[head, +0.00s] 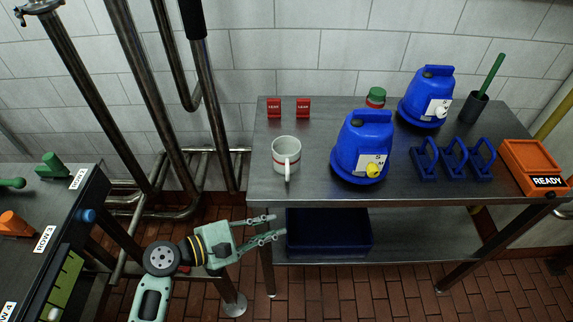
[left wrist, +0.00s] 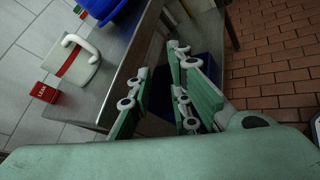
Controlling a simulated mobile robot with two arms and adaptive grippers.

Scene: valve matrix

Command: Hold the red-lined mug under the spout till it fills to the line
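The white mug (head: 286,156) with a red line around it stands upright on the metal table, near its left end. Its handle points to the front. It also shows in the left wrist view (left wrist: 80,68). A blue jug (head: 357,140) with a yellow spout (head: 374,170) stands on the table to the right of the mug. My left gripper (head: 278,226) is in front of the table's left end, below the tabletop edge. Its fingers are apart with nothing between them, and it does not touch the mug. My right gripper is in neither view.
A second blue jug (head: 428,95) with a pale spout stands farther back. Three blue holders (head: 455,160) and an orange READY box (head: 534,166) are to the right. A dark blue bin (head: 330,232) sits on the lower shelf.

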